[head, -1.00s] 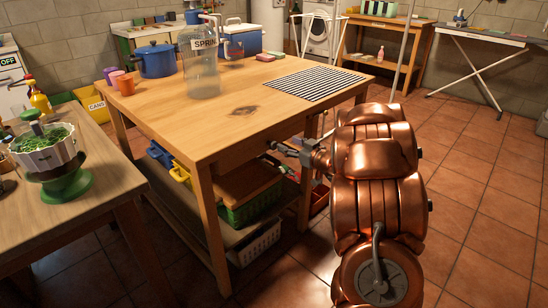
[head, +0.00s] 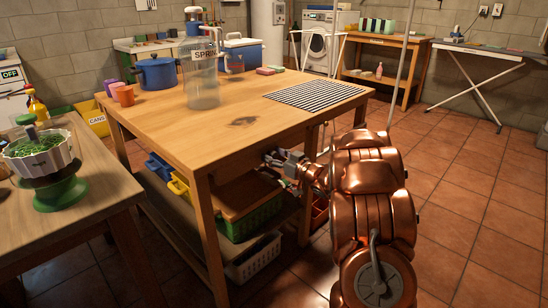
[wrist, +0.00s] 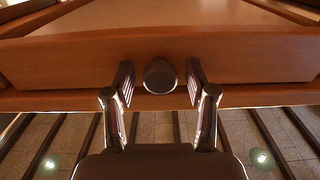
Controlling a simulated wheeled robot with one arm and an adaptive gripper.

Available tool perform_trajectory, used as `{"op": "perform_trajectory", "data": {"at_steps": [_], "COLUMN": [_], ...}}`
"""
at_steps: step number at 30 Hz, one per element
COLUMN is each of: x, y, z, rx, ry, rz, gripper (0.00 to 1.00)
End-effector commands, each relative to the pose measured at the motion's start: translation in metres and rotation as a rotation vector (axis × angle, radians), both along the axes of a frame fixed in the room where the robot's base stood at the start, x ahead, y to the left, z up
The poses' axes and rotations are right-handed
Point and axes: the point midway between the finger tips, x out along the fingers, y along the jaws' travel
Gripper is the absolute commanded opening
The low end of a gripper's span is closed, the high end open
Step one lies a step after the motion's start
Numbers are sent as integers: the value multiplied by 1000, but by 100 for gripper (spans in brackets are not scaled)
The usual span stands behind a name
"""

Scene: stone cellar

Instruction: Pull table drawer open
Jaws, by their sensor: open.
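The wooden table (head: 215,122) stands in the middle of the head view. In the wrist view, the drawer front (wrist: 55,62) runs across the picture, with a dark round knob (wrist: 160,76) at its middle. My gripper (wrist: 160,82) is open, with one finger on each side of the knob and a small gap visible on both sides. In the head view my gripper (head: 272,160) is at the table's right side, just below the top. The drawer front is mostly hidden there, and I cannot tell how far it is out.
A striped mat (head: 315,95), a clear jar (head: 203,85) and a blue pot (head: 157,72) stand on the table. A side table (head: 95,200) is at left. The tiled floor at right is open.

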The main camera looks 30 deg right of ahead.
Motion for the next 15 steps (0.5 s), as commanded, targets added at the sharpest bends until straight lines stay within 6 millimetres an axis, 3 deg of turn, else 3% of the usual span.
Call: {"op": "perform_trajectory", "data": {"at_steps": [9, 15], "x": [3, 2], "y": [1, 0], "z": [0, 0], "rx": [0, 0], "ry": [0, 0], "rz": [0, -1], "gripper": [56, 35]}}
